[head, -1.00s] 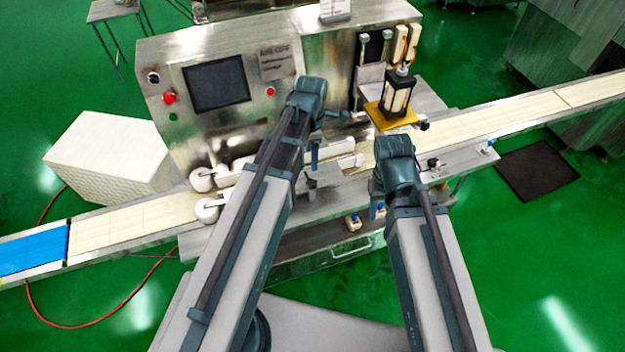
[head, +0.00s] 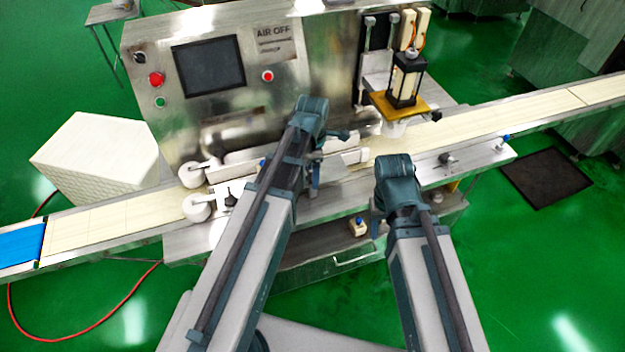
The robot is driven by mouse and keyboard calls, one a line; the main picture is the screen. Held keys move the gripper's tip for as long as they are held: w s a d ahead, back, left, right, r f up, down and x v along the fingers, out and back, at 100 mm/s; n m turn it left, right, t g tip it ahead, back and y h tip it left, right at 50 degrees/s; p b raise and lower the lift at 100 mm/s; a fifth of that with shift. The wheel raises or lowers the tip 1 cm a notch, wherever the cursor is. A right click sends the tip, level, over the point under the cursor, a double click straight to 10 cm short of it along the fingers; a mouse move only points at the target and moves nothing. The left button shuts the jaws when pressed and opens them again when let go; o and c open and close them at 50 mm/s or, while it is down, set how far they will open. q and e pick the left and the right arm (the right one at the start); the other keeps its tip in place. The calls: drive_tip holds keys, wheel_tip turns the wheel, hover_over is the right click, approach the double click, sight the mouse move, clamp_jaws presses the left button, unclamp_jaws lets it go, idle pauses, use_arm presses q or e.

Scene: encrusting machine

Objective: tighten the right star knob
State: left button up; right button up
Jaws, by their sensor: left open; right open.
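A small dark knob (head: 446,159) sits on the front edge of the machine's table, right of centre, and looks like the right star knob; its star shape is too small to make out. Another dark knob (head: 435,116) sticks out beside the yellow plate. My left gripper (head: 328,158) is open and empty over the middle of the conveyor, by the white guide bars. My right gripper (head: 378,212) is open in front of the table edge, left of and nearer than the knob. Its fingers are partly hidden by its own wrist.
The conveyor (head: 480,125) crosses the machine from left to right. A black cylinder unit (head: 405,80) stands on a yellow plate (head: 385,104) above it. White rollers (head: 192,174) are at the left. A blue-tipped fitting (head: 503,140) sits on the table's right edge.

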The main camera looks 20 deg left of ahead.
use_arm(q)
drive_tip(key=shift+f, duration=0.25)
clamp_jaws()
